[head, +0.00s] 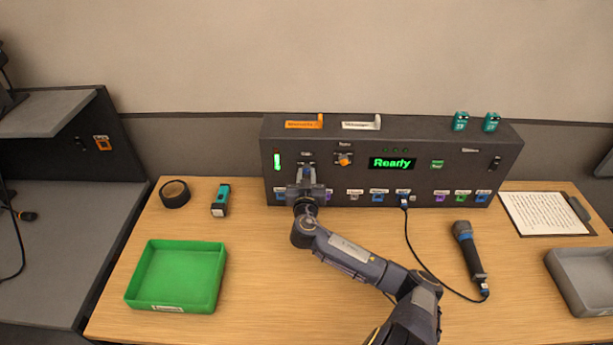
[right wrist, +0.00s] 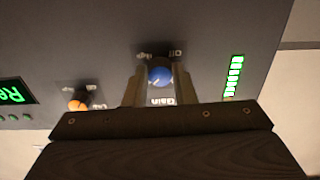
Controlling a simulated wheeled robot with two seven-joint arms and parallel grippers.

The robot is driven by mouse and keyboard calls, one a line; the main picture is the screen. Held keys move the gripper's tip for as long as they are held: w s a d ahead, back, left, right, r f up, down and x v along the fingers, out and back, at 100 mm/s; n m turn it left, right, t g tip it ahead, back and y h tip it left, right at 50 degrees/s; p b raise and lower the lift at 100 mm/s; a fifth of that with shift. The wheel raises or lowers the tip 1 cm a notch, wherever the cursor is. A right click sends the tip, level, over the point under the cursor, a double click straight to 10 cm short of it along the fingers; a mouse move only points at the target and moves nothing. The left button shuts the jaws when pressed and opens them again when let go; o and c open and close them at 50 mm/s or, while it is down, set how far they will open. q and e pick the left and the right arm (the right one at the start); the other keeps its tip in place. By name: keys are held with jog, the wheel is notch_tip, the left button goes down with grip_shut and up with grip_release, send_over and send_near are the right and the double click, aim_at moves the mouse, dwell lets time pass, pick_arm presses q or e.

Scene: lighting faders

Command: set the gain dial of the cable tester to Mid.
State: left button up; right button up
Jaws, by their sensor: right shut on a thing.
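The cable tester (head: 470,150) is a dark box at the back of the wooden table. Its lit display (head: 392,163) reads "Ready". My right gripper (head: 306,172) is at the left part of the front panel and covers most of the gain dial in the head view. In the right wrist view the gain dial (right wrist: 160,75) is a blue knob with a light pointer mark, beside a "Gain" label. My right gripper's fingers (right wrist: 159,82) are shut on it, one at each side. My left gripper is not in view.
An orange dial (head: 344,161) sits just right of the gain dial. A cable runs from the tester to a microphone (head: 468,250). A green tray (head: 218,290), a tape roll (head: 174,194) and a grey bin (head: 562,272) stand on the table. The front middle holds my arm.

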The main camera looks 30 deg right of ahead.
jog(key=shift+f, duration=0.2)
jog(key=o, duration=1)
jog(key=shift+r, duration=0.1)
jog(key=b+v, duration=0.1)
jog(key=v, duration=0.7)
jog(key=shift+b, duration=0.4)
jog(key=shift+r, duration=0.1)
